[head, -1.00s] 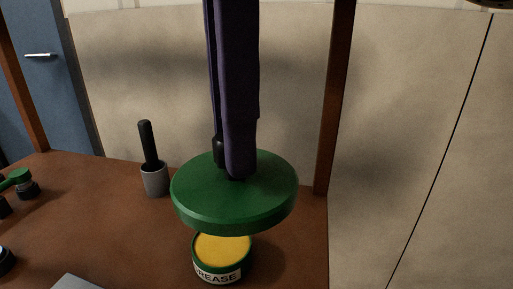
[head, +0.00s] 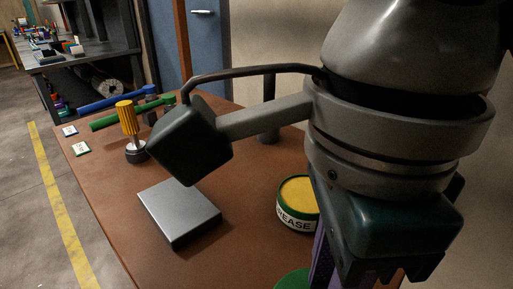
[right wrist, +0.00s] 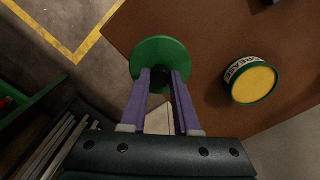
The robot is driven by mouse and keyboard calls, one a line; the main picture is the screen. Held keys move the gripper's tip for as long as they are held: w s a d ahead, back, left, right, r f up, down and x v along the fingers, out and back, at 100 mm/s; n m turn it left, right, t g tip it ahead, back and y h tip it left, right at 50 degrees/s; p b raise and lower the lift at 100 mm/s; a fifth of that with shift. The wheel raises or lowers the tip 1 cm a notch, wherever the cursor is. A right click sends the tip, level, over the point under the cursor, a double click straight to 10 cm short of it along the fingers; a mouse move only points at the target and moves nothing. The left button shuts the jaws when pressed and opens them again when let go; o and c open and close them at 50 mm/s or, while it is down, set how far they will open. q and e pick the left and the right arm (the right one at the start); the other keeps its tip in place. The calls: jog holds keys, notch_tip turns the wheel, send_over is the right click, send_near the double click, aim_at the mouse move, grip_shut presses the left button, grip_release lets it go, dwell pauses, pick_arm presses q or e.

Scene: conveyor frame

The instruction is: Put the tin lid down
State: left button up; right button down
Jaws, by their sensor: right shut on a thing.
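The round green tin lid (right wrist: 158,52) is in the right wrist view, with its dark knob between the purple fingers of my right gripper (right wrist: 160,77). The gripper is shut on that knob. In the head view only a slice of the lid (head: 293,281) shows at the bottom edge, under my right gripper (head: 320,265). The open grease tin (head: 296,197), green with yellow grease, stands upright on the brown table, apart from the lid; it also shows in the right wrist view (right wrist: 250,84). The lid overlaps the table's edge in the wrist view; I cannot tell its height. My left gripper is not in view.
A grey metal block (head: 178,208) lies on the table (head: 120,195) left of the tin. Bare table lies between block and tin. A floor with a yellow line (head: 62,205) is beyond the left edge.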

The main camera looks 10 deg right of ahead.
notch_tip(320, 180, down, 5)
jog(key=shift+b, duration=0.35)
jog(key=shift+f, duration=0.15)
jog(key=c, duration=0.7)
grip_release()
jog(key=shift+o, duration=0.2)
